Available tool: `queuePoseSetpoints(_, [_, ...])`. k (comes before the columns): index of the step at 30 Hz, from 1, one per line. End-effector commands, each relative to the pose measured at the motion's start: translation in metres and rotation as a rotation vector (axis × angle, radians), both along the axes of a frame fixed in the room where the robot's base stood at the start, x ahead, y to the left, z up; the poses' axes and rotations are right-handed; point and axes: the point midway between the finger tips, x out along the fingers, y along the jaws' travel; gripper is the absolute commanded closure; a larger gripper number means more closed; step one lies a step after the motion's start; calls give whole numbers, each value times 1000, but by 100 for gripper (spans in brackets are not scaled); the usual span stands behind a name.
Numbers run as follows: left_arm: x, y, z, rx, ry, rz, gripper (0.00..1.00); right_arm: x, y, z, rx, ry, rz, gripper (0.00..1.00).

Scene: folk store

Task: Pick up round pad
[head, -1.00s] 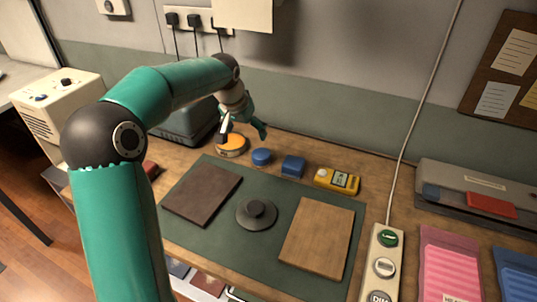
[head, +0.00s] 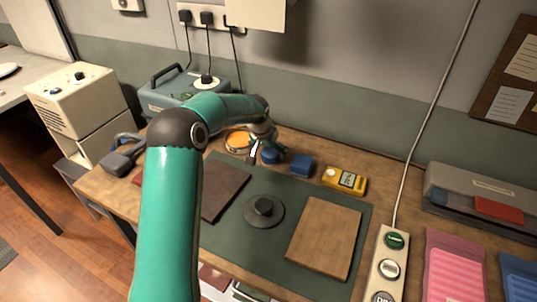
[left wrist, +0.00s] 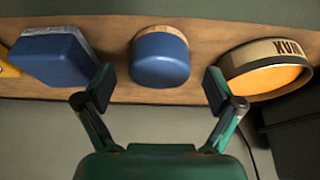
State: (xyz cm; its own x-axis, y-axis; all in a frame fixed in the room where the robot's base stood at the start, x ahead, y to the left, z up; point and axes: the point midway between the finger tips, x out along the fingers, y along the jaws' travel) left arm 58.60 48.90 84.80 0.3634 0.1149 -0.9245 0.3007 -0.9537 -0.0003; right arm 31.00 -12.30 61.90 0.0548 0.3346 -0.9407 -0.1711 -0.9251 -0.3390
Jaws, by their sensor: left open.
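The round blue pad (head: 270,157) with a pale base stands on the table at the back edge of the green mat, partly hidden by my left gripper (head: 266,152) in the head view. In the left wrist view the round pad (left wrist: 160,58) appears ahead of my left gripper (left wrist: 159,86), roughly centred between its two spread fingertips. The gripper is open and empty; I cannot tell whether a finger touches the pad. My right gripper is not in view.
A blue rectangular block (head: 301,167) and an orange-topped tin (head: 238,141) stand close on either side of the pad. A yellow meter (head: 345,180) is farther right. The green mat (head: 280,240) holds a dark round knobbed disc (head: 264,211) and two boards.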

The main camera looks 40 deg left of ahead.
Motion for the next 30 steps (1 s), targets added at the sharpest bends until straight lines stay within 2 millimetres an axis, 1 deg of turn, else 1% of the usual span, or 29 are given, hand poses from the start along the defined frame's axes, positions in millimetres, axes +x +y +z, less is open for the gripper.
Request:
queuePoseSetpoints(1, [2, 0, -6, -1, 2, 0, 7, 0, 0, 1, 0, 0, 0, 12])
queuePoseSetpoints(3, [4, 1, -9, 0, 0, 0, 7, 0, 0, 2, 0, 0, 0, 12])
queuePoseSetpoints(10, [4, 1, -11, 0, -1, 0, 7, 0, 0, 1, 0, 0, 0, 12])
queuePoseSetpoints(11, [4, 1, -11, 0, -1, 0, 11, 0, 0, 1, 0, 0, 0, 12])
queuePoseSetpoints(12, [4, 1, -11, 0, -1, 0, 17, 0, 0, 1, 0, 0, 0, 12])
queuePoseSetpoints(14, [4, 1, -11, 0, -1, 0, 27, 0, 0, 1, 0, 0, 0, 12])
queuePoseSetpoints(15, [4, 1, -11, 0, -1, 0, 34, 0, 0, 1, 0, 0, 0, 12])
queuePoseSetpoints(22, [4, 1, -11, 0, -1, 0, 72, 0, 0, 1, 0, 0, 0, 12])
queuePoseSetpoints(30, [4, 1, -10, 1, -2, 0, 73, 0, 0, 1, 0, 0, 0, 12])
